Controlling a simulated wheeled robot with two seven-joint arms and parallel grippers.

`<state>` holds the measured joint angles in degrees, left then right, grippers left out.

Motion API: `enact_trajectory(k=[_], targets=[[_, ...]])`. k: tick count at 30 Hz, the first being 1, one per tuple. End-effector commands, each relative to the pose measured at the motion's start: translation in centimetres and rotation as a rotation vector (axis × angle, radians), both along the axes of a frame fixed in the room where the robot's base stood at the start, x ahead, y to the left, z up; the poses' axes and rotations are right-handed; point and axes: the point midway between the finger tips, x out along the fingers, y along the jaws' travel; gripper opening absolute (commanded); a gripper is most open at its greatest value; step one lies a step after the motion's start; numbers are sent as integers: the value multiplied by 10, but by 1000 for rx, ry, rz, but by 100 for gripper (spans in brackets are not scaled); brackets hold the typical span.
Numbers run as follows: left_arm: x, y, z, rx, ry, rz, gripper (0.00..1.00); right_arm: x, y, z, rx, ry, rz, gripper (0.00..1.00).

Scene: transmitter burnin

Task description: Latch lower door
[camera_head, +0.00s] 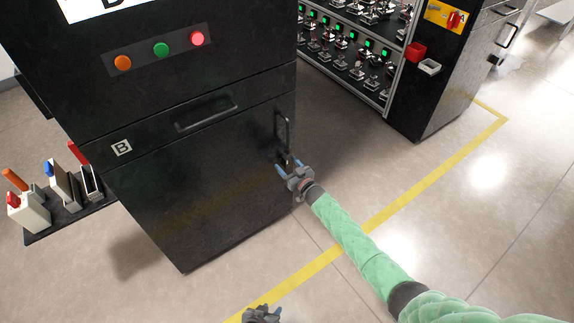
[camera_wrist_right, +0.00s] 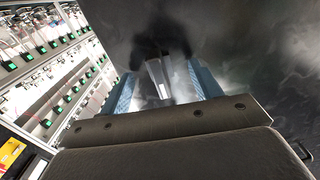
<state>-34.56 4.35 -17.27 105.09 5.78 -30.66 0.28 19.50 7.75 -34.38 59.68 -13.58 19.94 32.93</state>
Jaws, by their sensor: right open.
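The black lower door (camera_head: 190,190) fills the lower front of the dark cabinet and looks flush with it. A vertical bar handle (camera_head: 282,128) sits near its right edge. Below the handle is a small dark latch, partly hidden by my right gripper (camera_head: 284,166). My right gripper is open at the latch. In the right wrist view, a grey lever (camera_wrist_right: 157,78) stands between the blue fingertips (camera_wrist_right: 163,88), and I cannot tell whether they touch it. My left gripper (camera_head: 262,314) shows only in part at the bottom edge, away from the door.
A panel with a horizontal handle (camera_head: 206,112) and a B label (camera_head: 121,148) is above the door. Orange, green and red buttons (camera_head: 161,49) are higher up. A rack (camera_head: 350,62) stands behind. The floor at right is clear.

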Motion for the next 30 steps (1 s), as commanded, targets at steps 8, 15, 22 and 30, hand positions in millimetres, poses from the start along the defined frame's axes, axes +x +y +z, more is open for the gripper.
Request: enact_trajectory(k=[8, 15, 22, 30], targets=[[0, 0, 12, 0, 0, 0, 36, -15, -11, 2, -1, -1, 0, 64], [0, 0, 20, 0, 0, 0, 36, -28, -20, 1, -2, 0, 0, 64], [0, 0, 26, 0, 0, 0, 36, -39, -28, 1, 0, 0, 0, 64], [0, 0, 26, 0, 0, 0, 36, -40, -29, 0, -1, -1, 0, 64]])
